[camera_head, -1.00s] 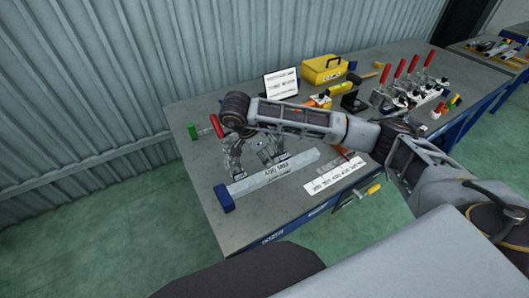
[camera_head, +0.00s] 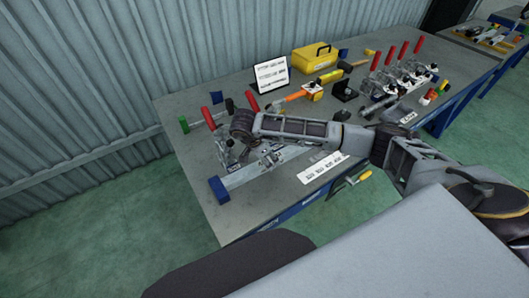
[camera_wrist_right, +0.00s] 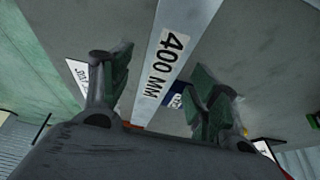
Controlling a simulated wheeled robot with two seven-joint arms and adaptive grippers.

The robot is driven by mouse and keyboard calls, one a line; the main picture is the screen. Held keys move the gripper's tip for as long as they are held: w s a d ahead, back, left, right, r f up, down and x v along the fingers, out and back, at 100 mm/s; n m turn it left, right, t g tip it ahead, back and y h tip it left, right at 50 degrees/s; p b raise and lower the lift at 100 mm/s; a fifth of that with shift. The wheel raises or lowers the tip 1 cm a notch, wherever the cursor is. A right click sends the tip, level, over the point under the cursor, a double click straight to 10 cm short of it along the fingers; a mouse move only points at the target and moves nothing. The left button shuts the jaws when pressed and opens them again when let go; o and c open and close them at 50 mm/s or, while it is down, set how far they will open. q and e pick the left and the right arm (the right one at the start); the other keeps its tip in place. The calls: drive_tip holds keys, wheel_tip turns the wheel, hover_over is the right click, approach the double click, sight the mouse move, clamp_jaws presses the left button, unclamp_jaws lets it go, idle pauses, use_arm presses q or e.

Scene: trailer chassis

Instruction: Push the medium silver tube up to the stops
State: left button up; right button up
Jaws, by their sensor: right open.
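The silver tube labelled "400 MM" (camera_wrist_right: 172,50) lies on the workbench and runs between the fingers of my right gripper in the right wrist view. In the head view the silver tube (camera_head: 238,178) lies near the bench's front left, with a blue block (camera_head: 218,190) at its left end. My left gripper is not in view.
Toggle clamps with red handles (camera_head: 206,118) stand behind the tube. A white label strip (camera_head: 323,168) lies to its right. A white sign (camera_head: 271,75), a yellow toolbox (camera_head: 316,59) and a row of red-handled clamps (camera_head: 404,60) stand farther back.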

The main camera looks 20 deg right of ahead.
drive_tip(key=shift+x, duration=1.45)
clamp_jaws()
drive_tip(key=shift+a, duration=0.15)
idle(0.5)
drive_tip(key=shift+w+a+b, duration=0.15)
drive_tip(key=shift+b, duration=0.25)
unclamp_jaws()
drive_tip(key=shift+w+a, duration=0.1)
drive_tip(key=shift+w, duration=0.05)
